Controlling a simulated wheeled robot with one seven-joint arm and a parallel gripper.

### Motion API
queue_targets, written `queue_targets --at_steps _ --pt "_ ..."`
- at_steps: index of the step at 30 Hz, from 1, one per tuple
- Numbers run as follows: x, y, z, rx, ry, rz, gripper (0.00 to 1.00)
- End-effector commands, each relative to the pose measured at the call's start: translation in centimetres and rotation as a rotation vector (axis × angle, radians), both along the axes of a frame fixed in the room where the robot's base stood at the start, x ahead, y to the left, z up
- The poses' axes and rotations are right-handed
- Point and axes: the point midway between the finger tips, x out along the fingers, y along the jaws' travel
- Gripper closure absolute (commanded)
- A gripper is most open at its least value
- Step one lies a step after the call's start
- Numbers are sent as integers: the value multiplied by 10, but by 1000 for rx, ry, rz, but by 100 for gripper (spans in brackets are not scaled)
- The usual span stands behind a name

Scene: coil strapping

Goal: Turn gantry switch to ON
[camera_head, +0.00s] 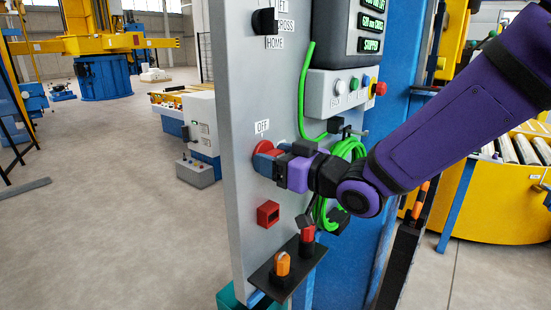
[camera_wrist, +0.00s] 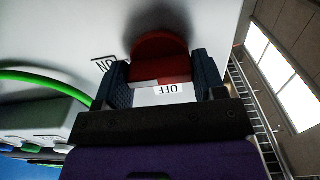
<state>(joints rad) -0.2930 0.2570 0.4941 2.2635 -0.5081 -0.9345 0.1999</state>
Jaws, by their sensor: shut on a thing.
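The gantry switch is a round red knob (camera_head: 263,149) on the grey panel (camera_head: 238,200), with an OFF label (camera_head: 262,126) above it. My gripper (camera_head: 268,161) reaches in from the right and is shut on the knob. In the wrist view, the red knob (camera_wrist: 160,58) sits between the two dark blue fingers of my gripper (camera_wrist: 160,75). An upside-down OFF label (camera_wrist: 168,90) shows between the fingers, partly cut off. A tilted ON label (camera_wrist: 104,65) shows by the left finger. My gripper hides part of the knob in the head view.
A coiled green cable (camera_head: 327,180) hangs on the panel beside my wrist. Below are a red square socket (camera_head: 268,213) and a black shelf (camera_head: 268,281) bearing an orange and a red connector. A button box (camera_head: 335,92) and a black selector (camera_head: 264,21) sit above.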

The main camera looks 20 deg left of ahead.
Motion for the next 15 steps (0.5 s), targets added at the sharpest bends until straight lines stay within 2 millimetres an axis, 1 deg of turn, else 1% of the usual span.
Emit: queue_targets --at_steps 11,12,14,15 --pt "0 0 -2 -1 7 0 60" --pt "0 0 -2 -1 7 0 29" --pt "0 0 -2 -1 7 0 16" --pt "0 0 -1 -1 6 0 11"
